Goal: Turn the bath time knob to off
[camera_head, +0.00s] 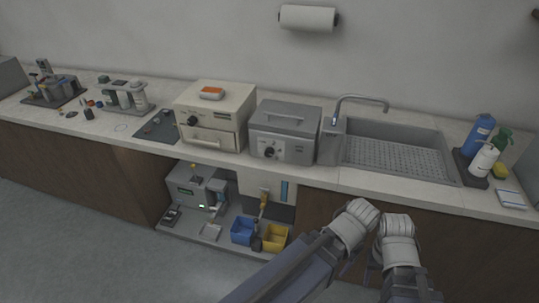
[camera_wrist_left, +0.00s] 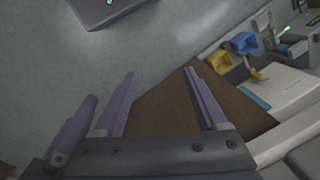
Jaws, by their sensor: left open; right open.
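The grey bath (camera_head: 285,122) with a handled lid stands on the counter, left of the sink. Its front panel carries a dark round knob (camera_head: 270,152) at the left, with smaller controls beside it; its setting and labels are too small to read. My two arms reach up from the bottom of the head view, right of and below the bath. My left gripper (camera_wrist_left: 159,73) is open and empty, with its fingers in front of the wooden cabinet front. My right gripper (camera_head: 360,264) is partly hidden among the arm links and holds nothing I can see. Both are apart from the bath.
A beige oven-like box (camera_head: 215,115) with its own knob stands left of the bath. The sink (camera_head: 395,150) with a tap is to its right, then bottles (camera_head: 482,140). Below the counter are blue (camera_head: 242,231) and yellow (camera_head: 274,237) bins. The floor in front is clear.

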